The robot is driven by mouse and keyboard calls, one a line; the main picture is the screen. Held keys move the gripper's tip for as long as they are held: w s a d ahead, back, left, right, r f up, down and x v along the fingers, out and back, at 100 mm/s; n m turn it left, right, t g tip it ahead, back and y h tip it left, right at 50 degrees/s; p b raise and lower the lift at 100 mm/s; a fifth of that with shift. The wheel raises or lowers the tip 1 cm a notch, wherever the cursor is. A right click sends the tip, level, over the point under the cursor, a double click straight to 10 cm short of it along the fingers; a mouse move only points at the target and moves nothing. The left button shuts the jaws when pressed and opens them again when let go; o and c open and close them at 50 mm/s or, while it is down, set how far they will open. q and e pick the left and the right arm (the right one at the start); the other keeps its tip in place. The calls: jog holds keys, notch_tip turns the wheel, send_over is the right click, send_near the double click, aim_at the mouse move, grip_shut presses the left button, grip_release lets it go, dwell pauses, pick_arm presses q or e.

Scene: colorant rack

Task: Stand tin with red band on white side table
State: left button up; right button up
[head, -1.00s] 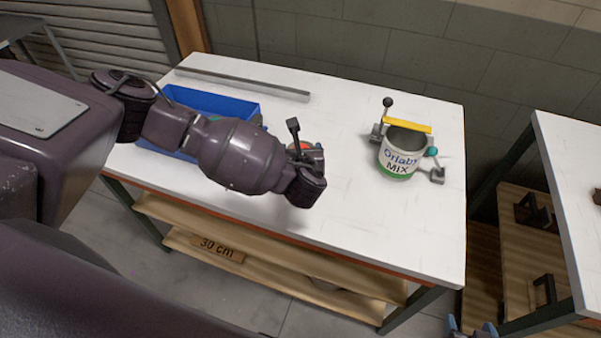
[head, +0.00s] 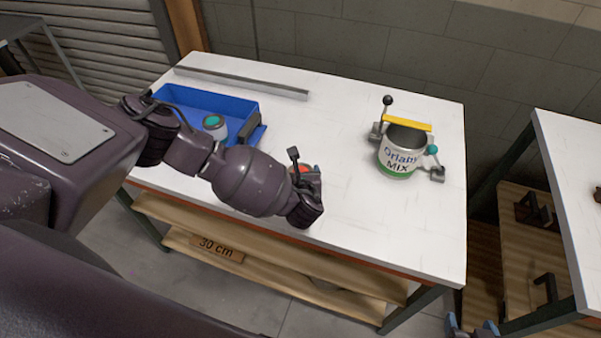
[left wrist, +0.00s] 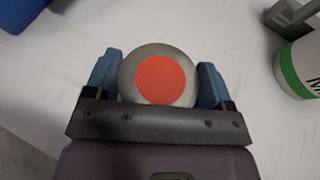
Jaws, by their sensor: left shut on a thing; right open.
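My left gripper (left wrist: 157,82) is shut on a small grey tin with a red disc on top (left wrist: 161,79), one blue finger on each side. In the head view the tin's red top (head: 300,169) shows just past my left wrist, over the near middle part of the white-topped table (head: 345,215). My arm hides most of it, and I cannot see a band on its side or tell if its base touches the table. My right gripper (head: 471,329) shows only its blue fingertips at the bottom edge, open and apart from everything.
A blue bin (head: 237,101) at the table's left holds a tin with a teal top (head: 212,122). A mixing pot (head: 398,160) with side fittings stands at the right. A grey bar (head: 240,82) lies along the back. Another white-topped table (head: 575,165) stands far right.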

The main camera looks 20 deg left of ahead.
pick_arm(q)
jog(key=o, duration=1)
jog(key=shift+f, duration=0.1)
jog(key=shift+c, duration=0.2)
